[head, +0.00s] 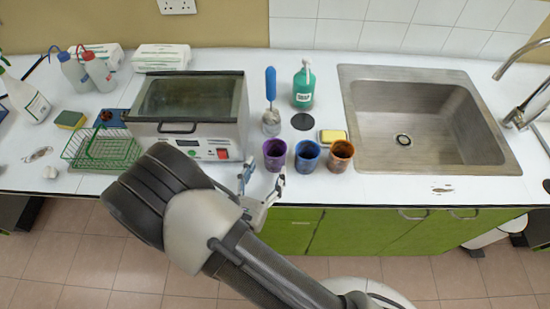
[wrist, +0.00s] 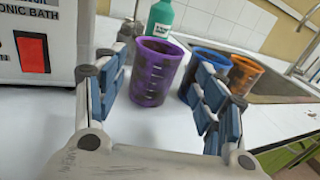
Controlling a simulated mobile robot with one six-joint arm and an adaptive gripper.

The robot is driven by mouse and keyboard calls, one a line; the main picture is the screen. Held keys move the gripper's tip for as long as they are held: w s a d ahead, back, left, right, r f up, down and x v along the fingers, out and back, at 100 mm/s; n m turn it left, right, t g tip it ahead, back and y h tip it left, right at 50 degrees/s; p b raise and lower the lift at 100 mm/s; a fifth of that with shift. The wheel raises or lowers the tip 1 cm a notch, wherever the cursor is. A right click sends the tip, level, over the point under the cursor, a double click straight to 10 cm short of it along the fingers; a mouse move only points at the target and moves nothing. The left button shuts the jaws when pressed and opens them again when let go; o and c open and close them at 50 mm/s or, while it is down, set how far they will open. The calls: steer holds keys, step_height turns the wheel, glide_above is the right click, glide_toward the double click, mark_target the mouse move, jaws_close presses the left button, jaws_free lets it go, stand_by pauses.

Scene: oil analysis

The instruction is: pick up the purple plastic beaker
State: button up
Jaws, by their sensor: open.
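The purple plastic beaker (head: 275,154) stands upright on the white counter, the leftmost of three beakers in the head view. It has pale graduation marks and a dark stained inside, and shows in the wrist view (wrist: 157,72) beyond and between my fingers. My gripper (head: 262,178) is open and empty at the counter's front edge, just short of the beaker and a little to its left. In the wrist view my gripper's blue-padded fingers (wrist: 160,98) are apart on either side of the beaker's line. I cannot tell whether either finger touches it.
A blue beaker (head: 307,157) stands close right of the purple one, then an orange beaker (head: 341,155). The ultrasonic bath (head: 193,115) is close on the left. Behind are a blue-handled brush (head: 271,100), a green bottle (head: 303,86) and a yellow sponge (head: 333,136). A sink (head: 420,160) lies right.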

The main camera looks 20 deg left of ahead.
mark_target(271, 160)
steer(key=w+b, duration=0.1)
steer(key=w, duration=0.6)
steer(key=shift+w+d+f+b, duration=0.2)
steer(key=shift+w+b, duration=0.05)
steer(key=shift+b, duration=0.15)
steer(key=c, duration=0.7)
steer(key=shift+r, duration=0.1)
steer(key=shift+c, duration=0.2)
